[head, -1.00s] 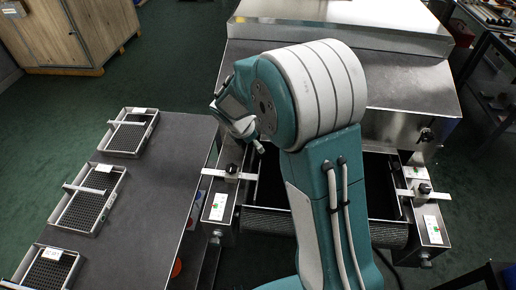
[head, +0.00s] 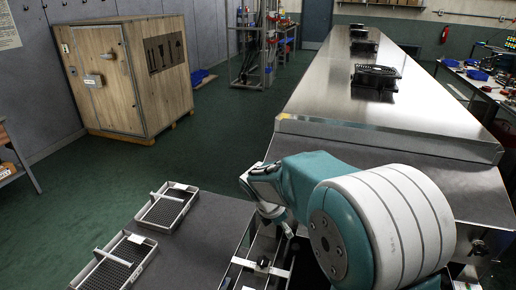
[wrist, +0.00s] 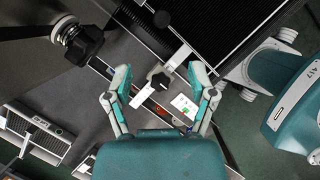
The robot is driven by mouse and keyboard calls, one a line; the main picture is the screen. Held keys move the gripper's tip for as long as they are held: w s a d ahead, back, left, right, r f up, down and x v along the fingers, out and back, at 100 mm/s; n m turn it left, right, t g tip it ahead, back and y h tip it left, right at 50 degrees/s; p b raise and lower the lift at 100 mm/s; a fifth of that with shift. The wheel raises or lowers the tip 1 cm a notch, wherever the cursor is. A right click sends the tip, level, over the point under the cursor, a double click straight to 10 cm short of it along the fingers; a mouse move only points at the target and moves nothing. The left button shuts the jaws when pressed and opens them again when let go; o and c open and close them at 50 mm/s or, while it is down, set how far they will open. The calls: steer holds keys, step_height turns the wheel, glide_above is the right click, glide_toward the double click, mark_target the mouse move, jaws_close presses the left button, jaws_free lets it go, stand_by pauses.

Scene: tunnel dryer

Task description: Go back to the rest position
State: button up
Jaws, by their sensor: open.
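My gripper (wrist: 159,78) is open and empty in the wrist view, its two teal fingers apart. Between and beyond the fingers are a black knob (wrist: 160,81) and a white label with a green mark (wrist: 184,106) on the metal side rail of the dryer's entry. The gripper is above this rail and nothing is in its grasp. In the head view my arm is folded at the lower right, and its wrist end hangs over the gap between the side table and the dryer; the fingertips are small there.
The tunnel dryer (head: 370,112) runs away at the right, with black fans on top. A grey side table (head: 188,258) at lower left bears mesh trays (head: 165,208). A wooden cabinet (head: 125,80) stands at the back left. Green floor (head: 225,130) between them is clear.

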steer(key=s+d+r+m+t+y, duration=0.2)
steer(key=s+d+r+m, duration=0.2)
steer(key=s+r+m, duration=0.8)
steer(key=s+m+t+y, duration=0.1)
steer(key=s+m+y, duration=0.1)
steer(key=s+m, duration=0.8)
steer(key=s, duration=0.2)
steer(key=shift+s+d+r+t, duration=0.15)
steer(key=shift+s+r+t, duration=0.15)
steer(key=shift+s+t, duration=0.1)
stand_by(0.9)
